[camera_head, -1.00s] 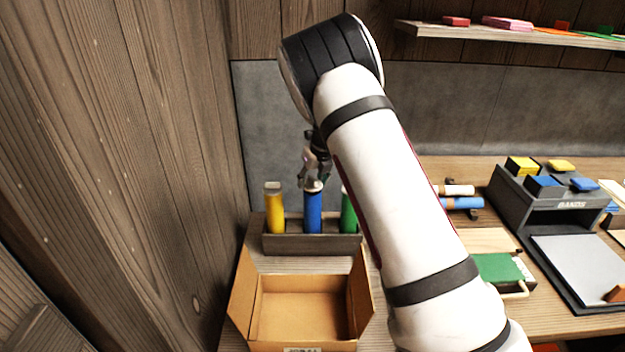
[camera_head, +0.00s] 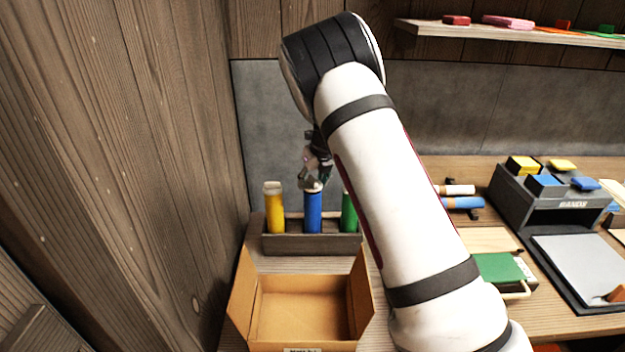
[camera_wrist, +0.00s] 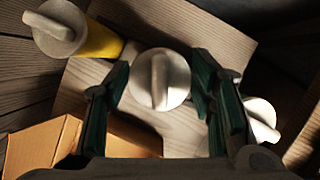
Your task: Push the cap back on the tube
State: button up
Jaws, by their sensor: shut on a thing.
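A blue tube (camera_head: 313,213) stands upright in a dark wooden rack, in the middle slot. A pale round cap (camera_head: 312,186) with a raised grip bar is at its top; it also shows in the wrist view (camera_wrist: 160,80), hiding the tube below. My gripper (camera_head: 314,178) is directly above the blue tube, pointing down. Its dark green finger pads are on either side of the cap, shut on it. I cannot tell whether the cap is fully seated.
A capped yellow tube (camera_head: 274,210) stands left in the rack (camera_head: 310,244), and a green tube (camera_head: 349,212) right, partly behind my arm. An open cardboard box (camera_head: 300,308) sits in front. A wooden wall (camera_head: 130,150) is close on the left.

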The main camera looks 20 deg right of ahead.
dwell(0.8)
jog(key=o, duration=0.8)
jog(key=shift+o, duration=0.5)
jog(key=o, duration=0.4)
jog(key=shift+r, duration=0.1)
jog(key=shift+r+p, duration=1.05)
jog(key=shift+r, duration=2.35)
grip_shut()
